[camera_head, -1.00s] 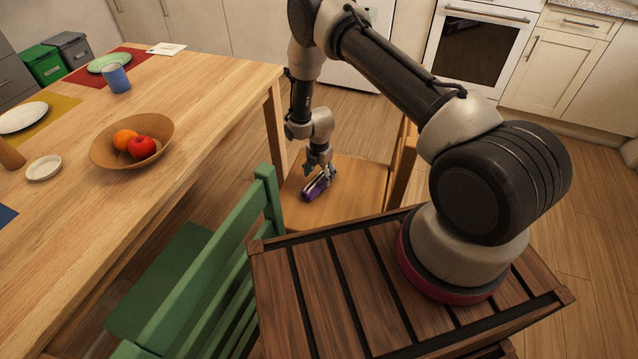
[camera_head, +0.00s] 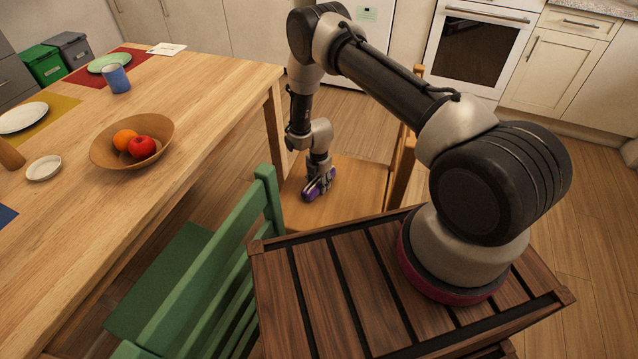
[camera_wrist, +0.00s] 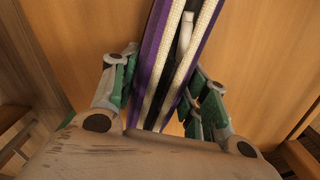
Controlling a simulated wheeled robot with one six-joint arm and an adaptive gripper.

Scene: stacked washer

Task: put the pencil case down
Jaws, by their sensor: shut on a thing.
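The purple pencil case (camera_head: 313,193), with pale zip strips, is at the wooden chair seat (camera_head: 350,190). My gripper (camera_head: 320,181) points down over it and is shut on it. In the wrist view the pencil case (camera_wrist: 157,45) runs lengthwise between the green-padded fingers of my gripper (camera_wrist: 165,90), and its near end is hidden behind the hand. The case appears to be on the seat or very close above it; I cannot tell which.
A wooden table (camera_head: 215,105) stands to the left, with a fruit bowl (camera_head: 110,148) on it. The chair's wooden back (camera_head: 402,165) rises at the right. Bare seat surrounds the case.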

